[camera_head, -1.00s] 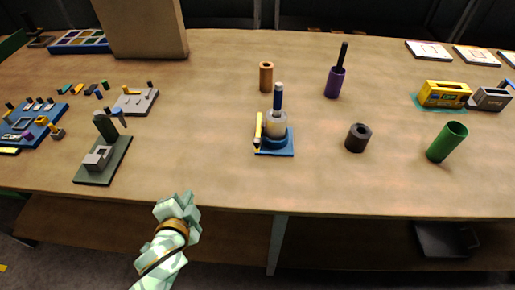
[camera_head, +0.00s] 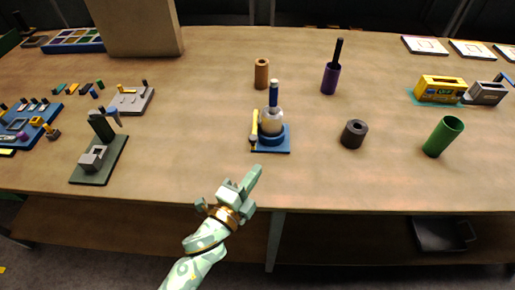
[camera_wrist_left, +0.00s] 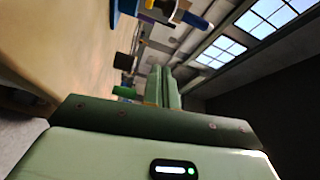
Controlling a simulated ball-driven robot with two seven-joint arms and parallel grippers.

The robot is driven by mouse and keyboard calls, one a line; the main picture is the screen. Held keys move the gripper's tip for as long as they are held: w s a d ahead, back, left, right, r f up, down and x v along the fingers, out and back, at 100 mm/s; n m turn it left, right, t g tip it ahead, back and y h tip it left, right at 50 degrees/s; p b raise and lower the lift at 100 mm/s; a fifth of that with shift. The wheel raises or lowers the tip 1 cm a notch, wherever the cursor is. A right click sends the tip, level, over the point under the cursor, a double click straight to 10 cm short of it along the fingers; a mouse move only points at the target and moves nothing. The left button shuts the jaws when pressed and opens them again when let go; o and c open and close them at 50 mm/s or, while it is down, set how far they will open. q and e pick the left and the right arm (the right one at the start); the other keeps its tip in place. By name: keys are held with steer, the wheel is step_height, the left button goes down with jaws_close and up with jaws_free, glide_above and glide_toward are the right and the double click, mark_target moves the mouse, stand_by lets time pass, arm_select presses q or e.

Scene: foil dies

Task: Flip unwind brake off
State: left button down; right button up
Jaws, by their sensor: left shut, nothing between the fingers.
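The unwind stand has a blue base (camera_head: 272,148) near the middle of the table in the head view. It carries a pale roll (camera_head: 271,122) on an upright spindle with a blue top (camera_head: 274,92). A yellow brake lever (camera_head: 254,128) stands nearly upright at the base's left side. My left gripper (camera_head: 252,174) is shut and empty, below and in front of the stand, apart from it. In the left wrist view its closed fingers (camera_wrist_left: 163,86) point toward the scene, and the blue spindle top (camera_wrist_left: 196,21) shows at the top. My right gripper is not in view.
An orange-brown cylinder (camera_head: 261,74) and a purple holder (camera_head: 331,79) stand behind the stand. A dark ring (camera_head: 354,134) and a green tube (camera_head: 443,137) are to the right. A dark green press (camera_head: 100,155) is at left. The table front before the stand is clear.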

arm_select(q)
steer(key=f+b+x, duration=0.1)
steer(key=x, duration=0.9)
steer(key=shift+w+a+r, duration=0.1)
steer(key=shift+w+a, duration=0.05)
steer(key=shift+a, duration=0.85)
steer(key=shift+w+a+r, duration=0.1)
steer(key=shift+w+a, duration=0.05)
steer(key=shift+a, duration=0.85)
steer(key=shift+a, duration=0.15)
